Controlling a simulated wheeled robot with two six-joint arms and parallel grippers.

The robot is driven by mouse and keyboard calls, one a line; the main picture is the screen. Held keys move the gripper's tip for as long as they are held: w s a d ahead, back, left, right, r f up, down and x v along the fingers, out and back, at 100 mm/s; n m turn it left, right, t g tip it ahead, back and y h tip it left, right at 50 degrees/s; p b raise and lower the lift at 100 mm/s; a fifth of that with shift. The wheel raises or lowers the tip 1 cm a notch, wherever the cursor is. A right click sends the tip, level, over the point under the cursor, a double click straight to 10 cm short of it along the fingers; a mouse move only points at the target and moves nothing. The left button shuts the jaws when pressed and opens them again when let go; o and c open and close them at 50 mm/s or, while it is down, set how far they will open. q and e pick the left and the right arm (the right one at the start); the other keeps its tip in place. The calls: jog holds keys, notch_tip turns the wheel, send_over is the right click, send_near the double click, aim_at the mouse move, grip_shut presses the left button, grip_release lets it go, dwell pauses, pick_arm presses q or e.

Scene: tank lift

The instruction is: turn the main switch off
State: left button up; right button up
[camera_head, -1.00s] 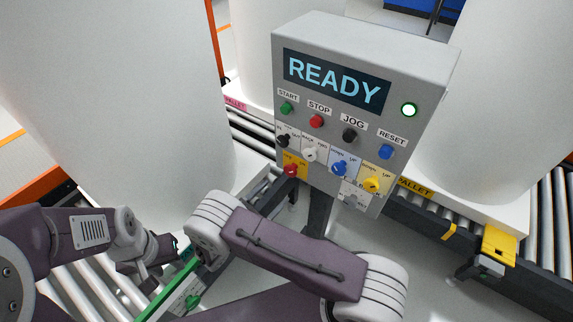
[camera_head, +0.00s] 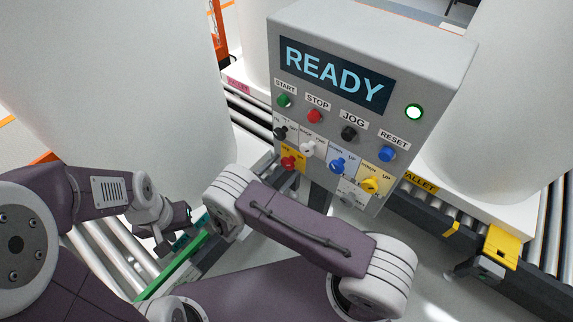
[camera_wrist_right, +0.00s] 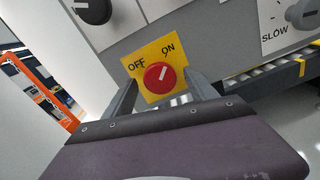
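The main switch is a red round knob (camera_wrist_right: 160,77) on a yellow plate (camera_wrist_right: 142,59) marked OFF at left and ON at right. The knob's pale mark leans toward ON. In the head view the knob (camera_head: 289,162) sits at the lower left of the grey control panel. My right gripper (camera_wrist_right: 163,92) is open, with one finger on either side of the knob; I cannot tell whether they touch it. My right arm hides most of this gripper in the head view. My left gripper (camera_head: 183,240) is low at left by a green rail, its opening unclear.
Black, white, blue and yellow knobs sit close to the red one, below a row of buttons. Large white tanks and roller conveyors stand on both sides.

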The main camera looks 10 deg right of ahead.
jog(key=shift+s+a+r, duration=0.1)
jog(key=shift+s, duration=0.05)
jog(key=c, duration=1.4)
jog(key=shift+n, duration=0.3)
jog(key=n, duration=0.3)
jog(key=shift+n+b, duration=0.3)
jog(key=shift+n, duration=0.1)
jog(key=n, duration=0.4)
jog(key=shift+n, duration=0.3)
jog(key=n, duration=0.4)
jog(key=shift+n, duration=2.4)
